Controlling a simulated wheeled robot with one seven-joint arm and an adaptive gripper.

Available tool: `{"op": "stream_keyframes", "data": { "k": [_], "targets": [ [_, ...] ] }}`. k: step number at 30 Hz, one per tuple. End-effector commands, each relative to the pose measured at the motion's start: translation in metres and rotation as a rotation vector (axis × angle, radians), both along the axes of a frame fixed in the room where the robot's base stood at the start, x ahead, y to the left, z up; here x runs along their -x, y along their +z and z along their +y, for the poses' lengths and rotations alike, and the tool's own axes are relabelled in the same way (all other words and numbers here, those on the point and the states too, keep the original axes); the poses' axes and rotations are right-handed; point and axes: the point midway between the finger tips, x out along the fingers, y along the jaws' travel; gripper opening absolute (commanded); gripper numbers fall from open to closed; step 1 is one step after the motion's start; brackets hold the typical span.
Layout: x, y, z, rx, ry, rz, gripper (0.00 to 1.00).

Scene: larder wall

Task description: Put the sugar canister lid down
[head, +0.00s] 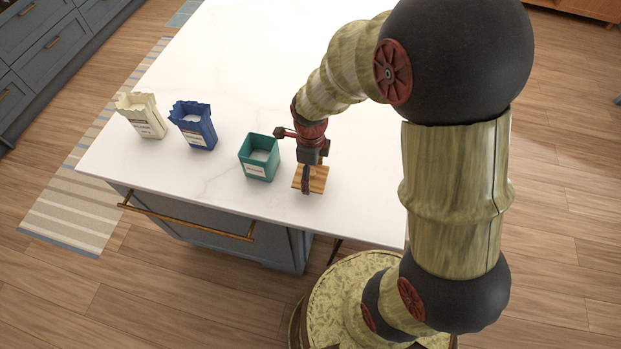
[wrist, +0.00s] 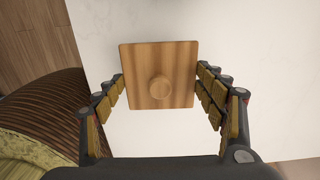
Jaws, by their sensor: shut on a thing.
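The sugar canister lid is a square wooden board (head: 318,182) with a round knob, near the counter's front edge in the head view. In the wrist view the lid (wrist: 160,60) lies flat between my fingers, its knob facing the camera. My gripper (head: 306,187) is shut on the lid, with a finger pad at its left and right edges in the wrist view (wrist: 160,80). I cannot tell whether the lid touches the counter. A teal square canister (head: 258,170) stands open just left of my gripper, with pale contents and a label too small to read.
A blue bag (head: 196,130) and a cream bag (head: 147,122), both open at the top, stand left of the canister on the white counter (head: 230,70). The counter behind them is clear. Its front edge is close to the lid.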

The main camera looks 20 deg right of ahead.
Motion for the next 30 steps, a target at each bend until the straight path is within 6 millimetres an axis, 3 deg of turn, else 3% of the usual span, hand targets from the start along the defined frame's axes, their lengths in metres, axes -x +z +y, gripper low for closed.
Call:
{"op": "stream_keyframes", "data": {
  "k": [11,23,24,30],
  "targets": [
    [-0.006,-0.038,-0.002,0.0,0.0,0.001,0.45],
    [-0.006,-0.042,-0.002,0.0,0.0,0.0,0.45],
    [-0.006,-0.041,-0.002,0.0,0.0,0.0,0.73],
    [-0.006,-0.04,-0.002,0.0,0.0,0.0,0.84]
  ]
}}
